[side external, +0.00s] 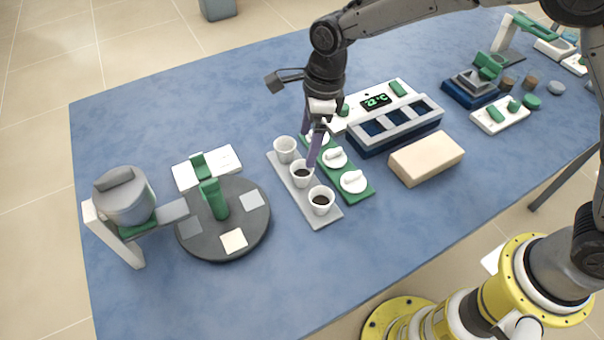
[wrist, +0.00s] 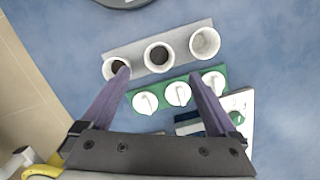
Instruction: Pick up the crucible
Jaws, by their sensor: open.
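Three white crucibles stand in a row on a grey tray (side external: 331,216). In the side view the far crucible (side external: 285,146) looks empty and pale inside; the middle crucible (side external: 302,173) and near crucible (side external: 321,200) hold dark material. In the wrist view the middle crucible (wrist: 158,56) lies between and ahead of the fingertips, with a dark one (wrist: 115,68) by the left fingertip and the empty one (wrist: 205,43) to the right. My gripper (side external: 309,150) is open above the trays, its purple fingers wide apart and apparently empty. It also shows in the wrist view (wrist: 158,73).
A green tray (side external: 365,195) with three white lids lies beside the crucibles. A digital display box (side external: 400,89), blue-grey rack (side external: 395,124) and beige block (side external: 427,159) stand to the right. A dark round turntable (side external: 222,248) is at left. Blue table is clear in front.

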